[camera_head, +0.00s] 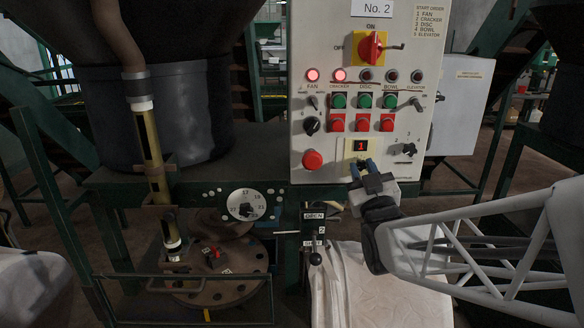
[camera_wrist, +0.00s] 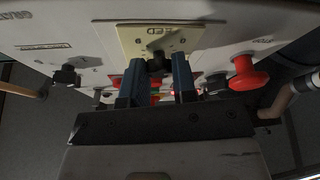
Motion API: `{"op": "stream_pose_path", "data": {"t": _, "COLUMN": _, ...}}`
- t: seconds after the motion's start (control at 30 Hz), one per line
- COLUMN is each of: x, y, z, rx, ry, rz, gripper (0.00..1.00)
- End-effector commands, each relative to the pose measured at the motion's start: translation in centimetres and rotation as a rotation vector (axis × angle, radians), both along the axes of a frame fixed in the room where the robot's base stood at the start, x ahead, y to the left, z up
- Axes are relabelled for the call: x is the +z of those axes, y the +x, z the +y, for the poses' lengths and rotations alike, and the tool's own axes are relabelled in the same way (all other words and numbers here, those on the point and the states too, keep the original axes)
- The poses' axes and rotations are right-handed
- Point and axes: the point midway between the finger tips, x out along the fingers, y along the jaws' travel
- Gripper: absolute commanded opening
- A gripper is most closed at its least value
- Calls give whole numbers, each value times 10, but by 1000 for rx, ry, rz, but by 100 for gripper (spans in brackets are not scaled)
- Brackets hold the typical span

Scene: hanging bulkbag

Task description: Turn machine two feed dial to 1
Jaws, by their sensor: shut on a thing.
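The No. 2 panel (camera_head: 304,70) stands upright in the head view. On its lower part is a cream feed plate (camera_head: 376,146), with a small dark display (camera_head: 360,146) showing a red 1. The feed plate also shows upside down in the wrist view (camera_wrist: 135,38). The black feed dial (camera_wrist: 155,64) sits between my two blue fingers there. My gripper (camera_head: 362,167) is at the bottom of the feed plate, shut on the dial. In the head view the fingers hide the dial. Its pointer direction cannot be made out.
A red push button (camera_head: 312,159) is left of the feed plate, and a black selector knob (camera_head: 409,149) is right of it. Rows of green and red buttons (camera_head: 362,125) lie above. A black-knobbed lever (camera_head: 315,258) stands below the panel.

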Motion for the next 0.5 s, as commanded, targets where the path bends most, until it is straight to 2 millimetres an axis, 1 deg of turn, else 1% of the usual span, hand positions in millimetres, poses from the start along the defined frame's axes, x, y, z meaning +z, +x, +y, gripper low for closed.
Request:
{"op": "stream_pose_path", "data": {"t": 0.13, "x": 0, "y": 0, "z": 0, "rx": 0, "ry": 1, "rz": 0, "gripper": 2}}
{"op": "stream_pose_path", "data": {"t": 0.17, "x": 0, "y": 0, "z": 0, "rx": 0, "ry": 1, "rz": 0, "gripper": 29}}
{"op": "stream_pose_path", "data": {"t": 0.3, "x": 0, "y": 0, "z": 0, "rx": -1, "ry": 1, "rz": 0, "gripper": 50}}
{"op": "stream_pose_path", "data": {"t": 0.5, "x": 0, "y": 0, "z": 0, "rx": -1, "ry": 1, "rz": 0, "gripper": 52}}
